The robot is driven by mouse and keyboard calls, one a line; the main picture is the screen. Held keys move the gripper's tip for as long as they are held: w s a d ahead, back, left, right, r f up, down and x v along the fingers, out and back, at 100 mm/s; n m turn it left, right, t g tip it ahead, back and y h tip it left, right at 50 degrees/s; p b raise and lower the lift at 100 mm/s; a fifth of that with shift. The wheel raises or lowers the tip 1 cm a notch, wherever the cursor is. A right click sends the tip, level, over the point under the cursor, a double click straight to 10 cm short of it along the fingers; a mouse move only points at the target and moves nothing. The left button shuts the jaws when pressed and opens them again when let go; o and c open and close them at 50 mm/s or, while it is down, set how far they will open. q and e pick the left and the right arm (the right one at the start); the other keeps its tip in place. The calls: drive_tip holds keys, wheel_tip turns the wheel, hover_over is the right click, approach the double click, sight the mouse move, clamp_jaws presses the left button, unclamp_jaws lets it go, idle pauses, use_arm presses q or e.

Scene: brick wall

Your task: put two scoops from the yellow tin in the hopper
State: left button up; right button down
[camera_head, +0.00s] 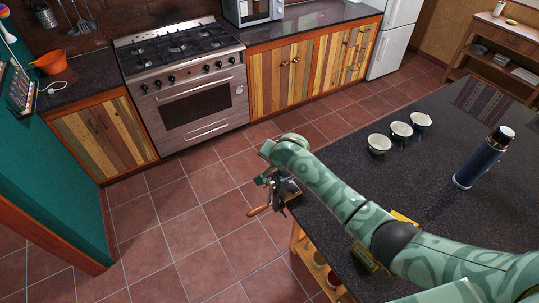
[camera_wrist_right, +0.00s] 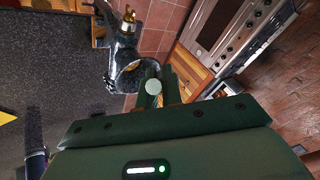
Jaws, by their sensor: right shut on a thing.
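My right gripper (camera_head: 270,180) is over the near-left corner of the dark table, beside a metal hand mill (camera_head: 288,188) with a wooden crank handle. In the right wrist view its green fingers (camera_wrist_right: 160,92) are shut on a thin thing with a pale round end (camera_wrist_right: 152,86), seemingly the scoop's handle. The scoop's bowl and any contents are hidden. The mill's round hopper (camera_wrist_right: 128,72) shows just beyond the fingers. The yellow tin (camera_head: 368,258) is mostly hidden behind my right arm. A yellow patch also shows at the left edge of the wrist view. My left gripper is not in view.
Three small bowls (camera_head: 400,130) stand in a row on the table (camera_head: 340,150), with a dark blue flask (camera_head: 482,160) to their right. A striped mat lies at the far right. The tiled floor is open left of the table.

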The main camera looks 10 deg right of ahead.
drive_tip(key=shift+s+d+f+m+t+y+b, duration=0.7)
drive_tip(key=shift+t+y+b, duration=0.9)
drive_tip(key=shift+b, duration=3.8)
drive_tip(key=shift+s+d+f+m+t+y+b, duration=0.25)
drive_tip(key=shift+d+f+m+t+y+b, duration=0.5)
drive_tip(key=shift+t+b, duration=3.05)
drive_tip(key=shift+s+d+f+m+t+y+b, duration=0.4)
drive_tip(key=shift+m+y+b, duration=0.85)
drive_tip(key=shift+b, duration=5.7)
drive_tip(key=shift+s+a+n+y, duration=0.1)
drive_tip(key=shift+n+y, duration=0.2)
